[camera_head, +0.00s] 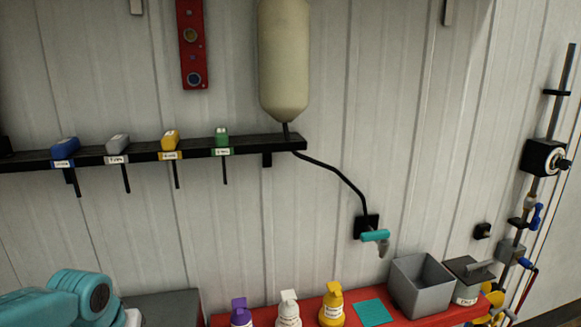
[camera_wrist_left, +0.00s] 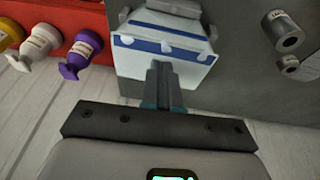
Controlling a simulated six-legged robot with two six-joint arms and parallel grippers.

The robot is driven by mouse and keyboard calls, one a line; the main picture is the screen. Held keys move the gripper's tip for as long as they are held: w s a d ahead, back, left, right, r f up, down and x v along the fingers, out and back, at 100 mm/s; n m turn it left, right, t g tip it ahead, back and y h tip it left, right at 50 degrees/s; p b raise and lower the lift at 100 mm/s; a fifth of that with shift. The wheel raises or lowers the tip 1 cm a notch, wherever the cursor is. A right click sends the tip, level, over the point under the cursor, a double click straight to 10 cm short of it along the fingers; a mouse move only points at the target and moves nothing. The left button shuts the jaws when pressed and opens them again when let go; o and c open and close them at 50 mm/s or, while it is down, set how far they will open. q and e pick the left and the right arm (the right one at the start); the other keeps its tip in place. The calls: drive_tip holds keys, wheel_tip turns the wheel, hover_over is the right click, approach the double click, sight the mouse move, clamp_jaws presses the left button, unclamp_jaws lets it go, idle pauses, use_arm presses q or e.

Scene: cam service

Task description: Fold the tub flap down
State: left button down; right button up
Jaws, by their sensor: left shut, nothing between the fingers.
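In the left wrist view a white box-like tub (camera_wrist_left: 190,68) with blue bands and rounded white knobs stands on a dark grey surface. A grey piece (camera_wrist_left: 172,7) shows at its far edge; I cannot tell whether it is the flap. My left gripper (camera_wrist_left: 160,68) is shut and empty, its fingertips over or against the tub's near face; contact is unclear. In the head view only my teal left arm shows at lower left, with a small white patch (camera_head: 133,318) beside it, probably the tub. My right gripper is out of view.
Purple (camera_head: 240,312), white (camera_head: 288,310) and yellow (camera_head: 332,305) bottles stand on a red top (camera_head: 385,318) with a teal cloth (camera_head: 372,312) and an open grey bin (camera_head: 420,287). Two grey rolls (camera_wrist_left: 282,30) lie right of the tub in the wrist view.

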use_arm(q)
wheel_tip(320, 180, up, 6)
drive_tip(key=p, duration=0.4)
drive_tip(key=shift+p, duration=0.3)
drive_tip(key=shift+r, duration=0.3)
drive_tip(key=v, duration=1.5)
drive_tip(key=shift+s+r, duration=0.2)
drive_tip(key=shift+r, duration=0.2)
